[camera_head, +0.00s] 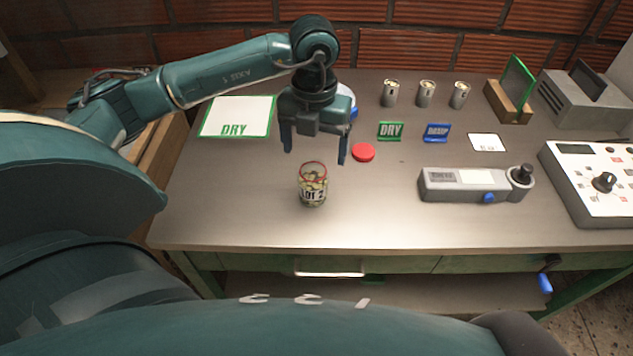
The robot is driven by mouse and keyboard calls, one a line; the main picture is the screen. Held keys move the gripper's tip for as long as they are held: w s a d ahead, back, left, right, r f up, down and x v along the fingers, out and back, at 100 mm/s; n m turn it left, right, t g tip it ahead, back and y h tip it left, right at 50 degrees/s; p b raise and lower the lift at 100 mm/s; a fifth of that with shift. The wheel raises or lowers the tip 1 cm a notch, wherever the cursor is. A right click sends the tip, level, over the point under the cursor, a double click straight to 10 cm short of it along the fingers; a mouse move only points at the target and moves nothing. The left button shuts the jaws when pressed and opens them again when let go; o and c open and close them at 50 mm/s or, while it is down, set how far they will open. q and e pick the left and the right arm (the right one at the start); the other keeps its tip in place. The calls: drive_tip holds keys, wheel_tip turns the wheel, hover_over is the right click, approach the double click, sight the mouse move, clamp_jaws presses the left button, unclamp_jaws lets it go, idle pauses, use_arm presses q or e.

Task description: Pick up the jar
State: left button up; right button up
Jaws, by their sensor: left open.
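The jar (313,188) is clear glass with a red rim and a "LOT 2" label. It stands upright on the metal tabletop, near the front, and holds pale contents. Its top looks open. A red disc, perhaps its lid (363,152), lies on the table behind and to the right of it. My left gripper (315,157) points down with its two dark blue fingers spread. It is open and empty, above and behind the jar, apart from it. My right gripper is not in view.
A green-framed "DRY" mat (236,117) lies at the left. Several small tins (426,94) stand at the back. A white control box (597,180) is at the right. The tabletop around the jar is clear.

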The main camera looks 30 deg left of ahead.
sight(313, 172)
use_arm(q)
wheel_tip(313, 172, down, 8)
drive_tip(key=shift+s+a+f+p, duration=0.1)
drive_tip(key=shift+f+p, duration=0.15)
drive_tip(key=shift+p, duration=0.5)
drive_tip(key=shift+c, duration=0.4)
drive_tip(key=shift+r, duration=0.1)
drive_tip(key=c, duration=1.1)
